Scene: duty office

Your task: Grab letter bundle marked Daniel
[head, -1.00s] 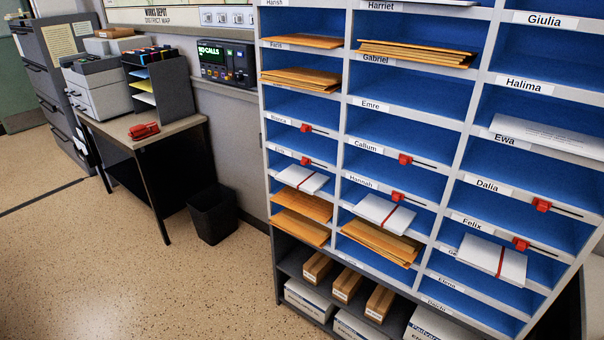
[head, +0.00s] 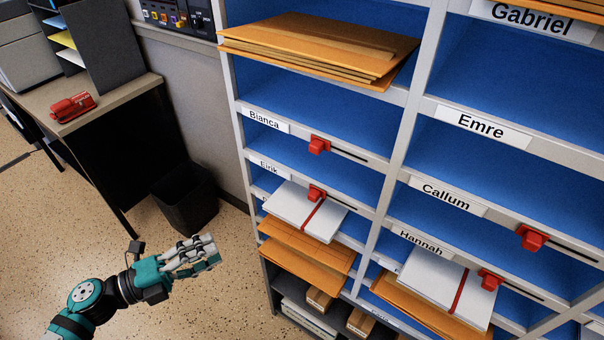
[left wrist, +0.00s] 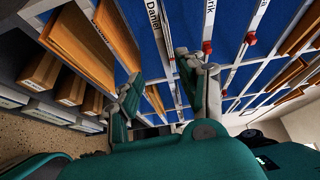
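A white letter bundle with a red band (head: 290,204) sticks out of a lower left compartment of the rack in the head view, below the Eirik label. The label beside it is mostly covered there. A label reading Daniel (left wrist: 153,18) shows in the left wrist view; I cannot make out the bundle clearly there. My left gripper (head: 207,252) is left of the rack, apart from the bundle, over the floor. In the left wrist view its fingers (left wrist: 165,92) are spread and nothing is between them. My right gripper is not in view.
Brown envelopes (head: 315,240) stick out below the bundle. Another banded white bundle (head: 435,280) lies to the right. Red sliders (head: 319,146) sit on the shelf edges.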

